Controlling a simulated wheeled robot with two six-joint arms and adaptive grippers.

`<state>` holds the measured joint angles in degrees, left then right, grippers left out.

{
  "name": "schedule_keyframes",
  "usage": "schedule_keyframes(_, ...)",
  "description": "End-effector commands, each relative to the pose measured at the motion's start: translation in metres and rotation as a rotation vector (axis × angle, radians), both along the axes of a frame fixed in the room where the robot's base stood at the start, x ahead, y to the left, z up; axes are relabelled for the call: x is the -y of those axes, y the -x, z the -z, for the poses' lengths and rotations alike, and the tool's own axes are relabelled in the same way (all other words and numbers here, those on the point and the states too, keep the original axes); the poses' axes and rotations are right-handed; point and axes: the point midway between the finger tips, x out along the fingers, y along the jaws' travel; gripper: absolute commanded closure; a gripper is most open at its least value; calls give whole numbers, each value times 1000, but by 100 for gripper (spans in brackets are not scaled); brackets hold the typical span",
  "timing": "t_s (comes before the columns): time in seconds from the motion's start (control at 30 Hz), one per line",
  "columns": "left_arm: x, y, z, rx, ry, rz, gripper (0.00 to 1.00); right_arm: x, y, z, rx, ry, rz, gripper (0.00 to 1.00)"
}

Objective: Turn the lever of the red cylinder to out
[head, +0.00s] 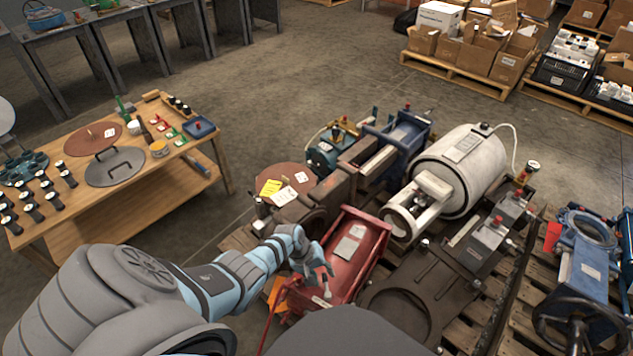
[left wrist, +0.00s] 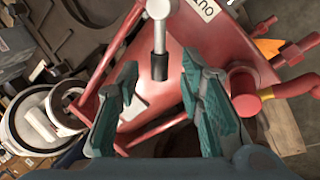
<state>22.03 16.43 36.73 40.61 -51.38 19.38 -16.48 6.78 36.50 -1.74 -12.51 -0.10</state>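The red cylinder (head: 352,262) lies on a pallet in the middle of the head view, with a pale label on its top. Its metal lever (left wrist: 160,35) has a dark tip and shows at the top middle of the left wrist view. A white label beside it (left wrist: 203,8) is cut off by the frame edge and seems to read OUT upside down. My left gripper (left wrist: 160,95) is open, its teal-padded fingers either side of the lever's line. The lever tip appears just beyond the fingertips, not clasped. In the head view the left gripper (head: 316,270) is over the cylinder's near end.
A white tank (head: 462,170) and dark machine blocks (head: 410,300) stand right of the cylinder. A wooden bench (head: 120,215) with parts is at left.

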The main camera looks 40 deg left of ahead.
Motion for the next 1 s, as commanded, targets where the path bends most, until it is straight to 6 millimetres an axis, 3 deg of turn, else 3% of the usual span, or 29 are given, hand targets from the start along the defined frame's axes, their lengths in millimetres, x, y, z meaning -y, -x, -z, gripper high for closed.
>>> schedule_keyframes(0.17, -6, 7, -21, 3, -4, 5, 65, 0, 1, 0, -1, 0, 0, 60)
schedule_keyframes(0.5, -26, 29, -97, -1, -4, 0, 65, 0, 1, 0, -2, 0, 0, 60)
schedule_keyframes(0.63, -27, 32, -107, -4, -2, 0, 65, 0, 1, 0, -2, 0, -1, 60)
schedule_keyframes(1.0, -27, 32, -107, -2, -1, 0, 65, 0, 1, 0, -3, 0, -1, 60)
